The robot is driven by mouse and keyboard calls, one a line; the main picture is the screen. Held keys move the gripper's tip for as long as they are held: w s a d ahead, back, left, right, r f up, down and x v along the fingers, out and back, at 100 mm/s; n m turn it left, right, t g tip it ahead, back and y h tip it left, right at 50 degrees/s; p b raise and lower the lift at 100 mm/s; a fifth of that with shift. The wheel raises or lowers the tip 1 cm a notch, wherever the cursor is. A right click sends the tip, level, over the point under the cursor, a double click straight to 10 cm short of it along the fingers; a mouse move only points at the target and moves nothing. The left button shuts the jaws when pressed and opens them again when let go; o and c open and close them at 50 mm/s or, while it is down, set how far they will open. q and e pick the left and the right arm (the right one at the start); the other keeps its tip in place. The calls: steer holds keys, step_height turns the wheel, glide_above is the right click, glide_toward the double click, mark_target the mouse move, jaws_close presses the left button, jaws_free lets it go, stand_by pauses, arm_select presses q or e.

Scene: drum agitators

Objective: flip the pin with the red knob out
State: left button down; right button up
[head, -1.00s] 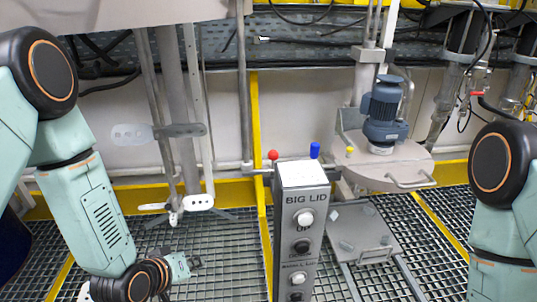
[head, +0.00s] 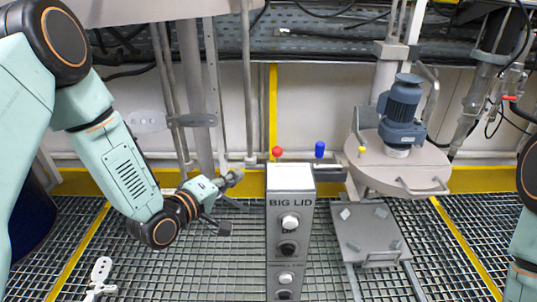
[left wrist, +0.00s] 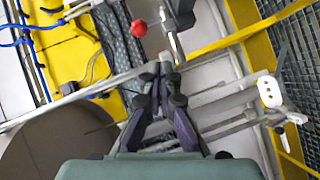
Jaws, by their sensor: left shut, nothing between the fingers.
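The red knob (head: 277,152) is a small ball at the upper left of the grey BIG LID control box (head: 290,235). It also shows in the left wrist view (left wrist: 139,28), beyond my fingertips. My left gripper (head: 233,178) is to the left of the knob and a little lower in the head view, apart from it. In the left wrist view its dark fingers (left wrist: 161,68) are together with nothing between them. The pin itself cannot be made out clearly. My right gripper is out of view; only part of that arm shows at the right edge.
A blue knob (head: 320,149) stands right of the red one. A round lid with a blue motor (head: 402,105) is at the right, above a square hatch (head: 368,232). Vertical pipes (head: 187,95) stand behind my left gripper. Open floor grating (head: 190,270) lies below.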

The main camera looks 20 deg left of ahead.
mark_target(277, 151)
arm_select(q)
steer(key=shift+w+d+r+n+t+h, duration=0.1)
steer(key=shift+d+r+n+t+h, duration=0.1)
steer(key=shift+r+n, duration=0.35)
steer(key=shift+w+d+r+n+t+h, duration=0.1)
steer(key=shift+d+r+n+t+h, duration=0.1)
steer(key=shift+r+n, duration=0.3)
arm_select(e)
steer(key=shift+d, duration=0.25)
arm_select(q)
steer(key=shift+d, duration=0.15)
steer(key=b+x, duration=0.1)
steer(key=x, duration=0.9)
steer(key=shift+f+b, duration=0.15)
steer(key=shift+b, duration=0.2)
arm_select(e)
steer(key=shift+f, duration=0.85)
